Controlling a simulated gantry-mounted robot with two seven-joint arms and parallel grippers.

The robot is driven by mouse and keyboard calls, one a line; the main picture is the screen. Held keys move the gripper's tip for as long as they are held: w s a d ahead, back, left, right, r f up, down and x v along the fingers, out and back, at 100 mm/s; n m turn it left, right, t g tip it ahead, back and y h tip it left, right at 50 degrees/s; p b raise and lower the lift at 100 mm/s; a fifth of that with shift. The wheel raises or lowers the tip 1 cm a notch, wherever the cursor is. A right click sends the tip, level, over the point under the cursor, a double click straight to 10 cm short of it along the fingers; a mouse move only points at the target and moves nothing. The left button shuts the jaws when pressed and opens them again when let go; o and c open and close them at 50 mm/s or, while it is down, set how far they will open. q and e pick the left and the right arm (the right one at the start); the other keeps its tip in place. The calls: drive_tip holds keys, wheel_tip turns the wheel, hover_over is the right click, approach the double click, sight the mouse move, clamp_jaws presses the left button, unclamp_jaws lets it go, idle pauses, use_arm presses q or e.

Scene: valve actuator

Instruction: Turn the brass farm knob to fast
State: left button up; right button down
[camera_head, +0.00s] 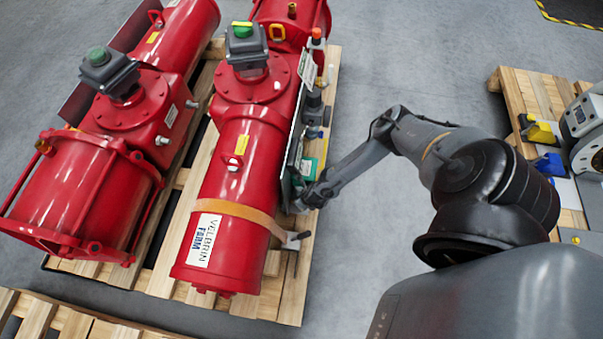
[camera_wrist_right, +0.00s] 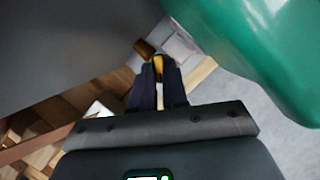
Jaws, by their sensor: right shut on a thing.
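The brass knob (camera_wrist_right: 158,63) shows as a small yellow piece between the fingertips of my right gripper (camera_wrist_right: 159,72) in the right wrist view. The gripper is shut on it, and the fingers cover most of it. Any fast or slow marking on it is hidden. In the head view my right gripper (camera_head: 300,202) is at the lower right side of the nearer red actuator (camera_head: 228,190), by its side panel, and the knob cannot be made out there. My left gripper is not in view.
A green part (camera_wrist_right: 265,50) hangs close at the right of the fingers in the right wrist view. Another red actuator (camera_head: 85,185) lies left on the same wooden pallet (camera_head: 290,290). A second pallet (camera_head: 515,100) with yellow and blue parts is at right. Grey floor lies between.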

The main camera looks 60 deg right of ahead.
drive_tip(key=c, duration=1.1)
unclamp_jaws()
drive_tip(key=shift+c, duration=0.2)
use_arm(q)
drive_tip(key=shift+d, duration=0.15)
use_arm(e)
drive_tip(key=shift+s+r+p, duration=0.15)
drive_tip(key=shift+r+p, duration=0.3)
drive_tip(key=shift+r, duration=0.1)
use_arm(q)
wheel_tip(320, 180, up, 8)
drive_tip(key=p, duration=0.6)
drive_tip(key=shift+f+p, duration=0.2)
drive_tip(key=shift+p, duration=0.15)
use_arm(e)
drive_tip(key=s+a+r, duration=0.1)
drive_tip(key=s+a, duration=0.1)
drive_tip(key=s, duration=0.4)
drive_tip(key=s+a+r, duration=0.2)
drive_tip(key=s+a, duration=0.1)
drive_tip(key=s, duration=0.3)
drive_tip(key=shift+s+r, duration=0.25)
drive_tip(key=shift+s, duration=0.15)
